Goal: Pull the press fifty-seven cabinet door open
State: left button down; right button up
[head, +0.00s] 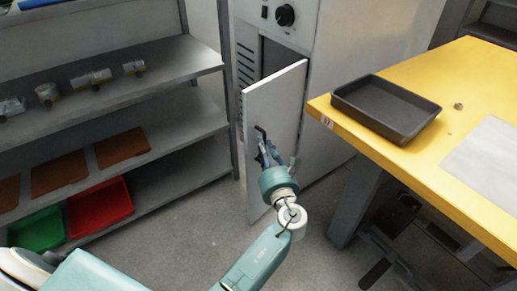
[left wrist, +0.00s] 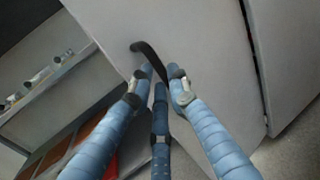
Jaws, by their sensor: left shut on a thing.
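The cabinet door (head: 273,97) is a pale grey panel that stands ajar, with the dark inside of the cabinet (head: 290,167) showing above and behind its top edge. Its black bar handle (head: 260,131) is on the door's outer face; the lower part is hidden by my fingers. In the left wrist view the door (left wrist: 205,40) fills the upper middle, and the handle (left wrist: 148,52) runs down between my fingers. My left gripper (head: 266,152) is shut on the handle, its blue fingers around it. My right gripper is not in view.
A yellow table (head: 462,75) with a black tray (head: 385,108) stands close on the right, its corner near the door. Grey shelves (head: 190,57) with jars, brown boards and green and red bins (head: 100,207) stand on the left. Grey floor is clear between.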

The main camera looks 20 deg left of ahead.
pick_arm(q)
jog(key=shift+w+d+r+h, duration=0.15)
jog(key=shift+w+d, duration=0.1)
jog(key=shift+d, duration=0.2)
jog(key=shift+w+d+r+h, duration=0.15)
jog(key=shift+w+d, duration=0.1)
jog(key=shift+d, duration=0.2)
jog(key=c, duration=1.9)
grip_release()
jog(key=shift+c, duration=0.2)
jog(key=o, duration=0.3)
jog(key=shift+w+d+f, duration=0.15)
jog(key=shift+w, duration=0.1)
jog(key=shift+w+f+m, duration=0.1)
jog(key=shift+w+m, duration=0.05)
jog(key=shift+m, duration=0.15)
jog(key=shift+s+a, duration=0.2)
jog(key=shift+a, duration=0.05)
